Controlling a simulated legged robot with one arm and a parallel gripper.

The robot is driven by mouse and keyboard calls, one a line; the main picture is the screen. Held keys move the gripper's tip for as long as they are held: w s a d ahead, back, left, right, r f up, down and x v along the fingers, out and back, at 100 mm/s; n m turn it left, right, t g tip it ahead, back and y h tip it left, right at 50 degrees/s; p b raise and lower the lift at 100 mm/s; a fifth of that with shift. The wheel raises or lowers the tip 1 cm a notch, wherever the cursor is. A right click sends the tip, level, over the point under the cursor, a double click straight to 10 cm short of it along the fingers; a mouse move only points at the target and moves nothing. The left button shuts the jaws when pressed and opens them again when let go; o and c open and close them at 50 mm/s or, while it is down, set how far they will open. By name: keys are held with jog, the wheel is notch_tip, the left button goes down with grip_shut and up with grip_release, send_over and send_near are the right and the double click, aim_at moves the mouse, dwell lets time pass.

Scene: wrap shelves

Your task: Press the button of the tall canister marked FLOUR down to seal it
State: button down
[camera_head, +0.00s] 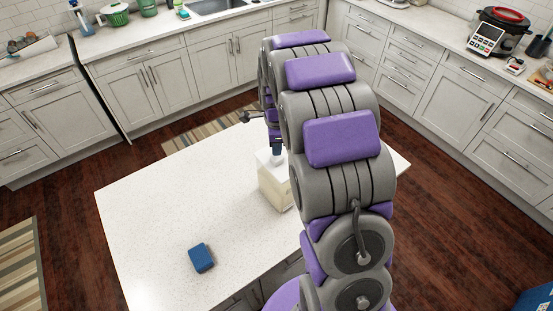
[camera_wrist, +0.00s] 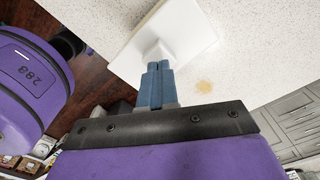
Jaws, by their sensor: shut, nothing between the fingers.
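A cream canister with a white lid (camera_head: 268,178) stands upright on the white island top, partly hidden behind my arm. No FLOUR marking can be read from here. In the wrist view the square white lid (camera_wrist: 185,32) has a raised white button (camera_wrist: 156,50) in its middle. My gripper (camera_wrist: 157,66) is shut and empty, its blue fingertips together right at the button. I cannot tell whether they touch it or how far down it is. In the head view my gripper (camera_head: 277,150) is just above the lid.
A blue block (camera_head: 201,257) lies on the island top (camera_head: 150,205), left and nearer than the canister. A tan stain (camera_wrist: 204,87) marks the pale surface near the lid. Counters with a cooker (camera_head: 500,32) and pots line the walls.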

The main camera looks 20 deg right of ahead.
jog(key=shift+f, duration=1.15)
jog(key=shift+f+b, duration=0.35)
jog(key=shift+f, duration=0.5)
jog(key=shift+r+p, duration=1)
jog(key=shift+r, duration=2.85)
jog(key=s+a+f+n+b, duration=0.1)
jog(key=s+a+n+b, duration=0.2)
jog(key=s+n, duration=0.4)
jog(key=s+a+f+n+g+b, duration=0.1)
jog(key=s+a+n+b, duration=0.3)
jog(key=s, duration=1.2)
jog(key=s+a+f+n+b, duration=0.2)
jog(key=s+a+n+b, duration=0.1)
jog(key=s+n+b, duration=0.4)
jog(key=s+n, duration=0.3)
jog(key=s, duration=0.2)
jog(key=shift+a+f+n+g, duration=0.25)
jog(key=shift+f+n+g, duration=0.05)
jog(key=shift+n+g, duration=0.1)
